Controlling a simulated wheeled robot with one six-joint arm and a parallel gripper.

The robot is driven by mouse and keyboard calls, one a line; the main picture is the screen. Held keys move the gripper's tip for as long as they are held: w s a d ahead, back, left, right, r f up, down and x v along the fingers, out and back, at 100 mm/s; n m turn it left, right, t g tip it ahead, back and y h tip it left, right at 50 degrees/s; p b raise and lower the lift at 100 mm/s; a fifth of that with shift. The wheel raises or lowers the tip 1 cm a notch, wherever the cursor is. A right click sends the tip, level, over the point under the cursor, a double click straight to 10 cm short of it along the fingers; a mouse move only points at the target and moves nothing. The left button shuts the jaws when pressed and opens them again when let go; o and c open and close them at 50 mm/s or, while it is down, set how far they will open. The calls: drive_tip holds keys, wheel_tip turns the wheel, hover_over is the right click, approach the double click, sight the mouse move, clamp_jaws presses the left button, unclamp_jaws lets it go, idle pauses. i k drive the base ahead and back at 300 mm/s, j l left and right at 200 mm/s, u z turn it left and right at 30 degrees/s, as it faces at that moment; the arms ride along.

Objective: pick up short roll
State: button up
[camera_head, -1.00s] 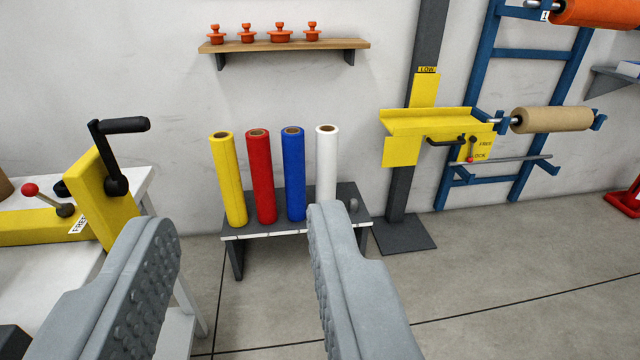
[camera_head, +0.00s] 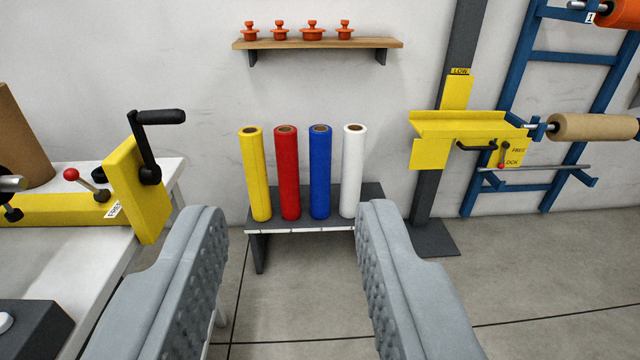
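Yellow (camera_head: 255,175), red (camera_head: 287,175), blue (camera_head: 320,173) and white (camera_head: 352,172) rolls stand upright in a row on a low dark bench (camera_head: 300,225) against the wall. They look about equal in height; I cannot tell which roll is the short one. My gripper (camera_head: 290,212) is open and empty. Its two grey padded fingers are in the foreground, and the rolls show between and beyond them, apart from the fingers. The right finger hides the bench's right part.
A white table (camera_head: 145,215) at left carries a yellow crank device (camera_head: 138,190) and a brown roll (camera_head: 22,140). A wooden shelf (camera_head: 318,43) holds several orange knobs. At right are a yellow tray on a post (camera_head: 465,125) and a blue rack (camera_head: 520,80) with a tan roll (camera_head: 590,127).

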sight(320, 135)
drive_tip(key=i+l, duration=0.1)
drive_tip(key=i, duration=0.65)
drive_tip(key=i+l, duration=0.1)
drive_tip(key=i, duration=0.6)
drive_tip(key=i+l, duration=0.1)
drive_tip(key=i, duration=0.65)
